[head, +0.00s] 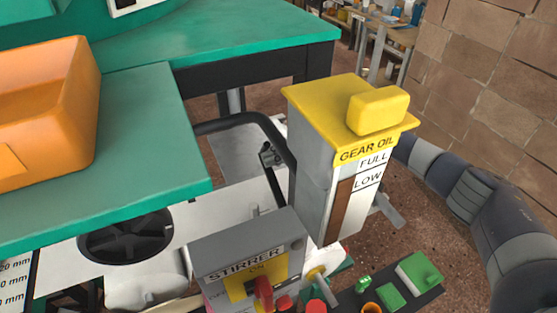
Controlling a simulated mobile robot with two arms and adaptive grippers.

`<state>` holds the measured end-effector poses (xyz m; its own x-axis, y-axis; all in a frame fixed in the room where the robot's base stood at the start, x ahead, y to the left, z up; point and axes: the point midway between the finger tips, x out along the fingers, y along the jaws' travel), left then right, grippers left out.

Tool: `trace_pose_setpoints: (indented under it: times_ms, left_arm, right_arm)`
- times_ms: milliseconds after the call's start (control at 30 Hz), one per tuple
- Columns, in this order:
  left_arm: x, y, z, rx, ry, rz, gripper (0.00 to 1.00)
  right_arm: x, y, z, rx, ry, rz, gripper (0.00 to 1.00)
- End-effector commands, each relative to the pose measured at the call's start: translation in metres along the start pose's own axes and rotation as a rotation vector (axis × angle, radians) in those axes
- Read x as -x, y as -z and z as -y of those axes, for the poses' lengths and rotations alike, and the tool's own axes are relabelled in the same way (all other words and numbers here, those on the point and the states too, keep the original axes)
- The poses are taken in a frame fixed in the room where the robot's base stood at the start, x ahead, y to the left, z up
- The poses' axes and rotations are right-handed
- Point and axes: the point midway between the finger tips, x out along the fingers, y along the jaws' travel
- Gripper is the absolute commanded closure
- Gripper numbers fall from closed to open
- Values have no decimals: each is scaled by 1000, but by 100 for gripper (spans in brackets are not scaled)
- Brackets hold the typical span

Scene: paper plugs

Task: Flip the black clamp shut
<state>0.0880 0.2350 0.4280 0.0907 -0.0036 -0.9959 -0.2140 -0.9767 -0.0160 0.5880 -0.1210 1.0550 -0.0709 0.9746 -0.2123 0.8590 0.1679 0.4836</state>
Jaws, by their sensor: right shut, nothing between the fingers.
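A black curved bar (246,121) runs between the green bench and the grey box marked GEAR OIL. A small dark jointed piece (268,155) sits against it, left of that box. I cannot tell whether this piece is the black clamp, or whether the clamp stands open or shut. My right arm comes in from the right and passes behind the GEAR OIL box. Its gripper is shut and empty, mostly hidden by that box, so its distance from the clamp is unclear. My left gripper is not in view.
The yellow-topped GEAR OIL box (313,150) stands tall mid-view. The grey STIRRER box (225,262) with a red switch stands in front. An orange bin (50,100) sits on the green bench (150,130). Green blocks (419,272) lie lower right. A block wall (490,80) bounds the right.

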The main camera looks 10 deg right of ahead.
Motion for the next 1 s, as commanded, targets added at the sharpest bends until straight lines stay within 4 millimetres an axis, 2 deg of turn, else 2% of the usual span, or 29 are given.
trace_pose_setpoints:
  times_ms: [33, 200, 333, 600, 1000]
  left_arm:
    - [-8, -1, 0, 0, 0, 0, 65]
    - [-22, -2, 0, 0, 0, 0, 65]
    - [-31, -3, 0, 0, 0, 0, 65]
    - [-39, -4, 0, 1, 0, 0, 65]
    - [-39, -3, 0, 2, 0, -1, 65]
  right_arm:
    - [-3, -9, -1, -33, 7, 0, 100]
    - [-6, -24, -2, -141, 35, 1, 100]
    - [-8, -32, -2, -147, 36, 1, 100]
    - [-9, -38, -4, -143, 35, 0, 100]
    - [-9, -38, -4, -143, 35, 0, 100]
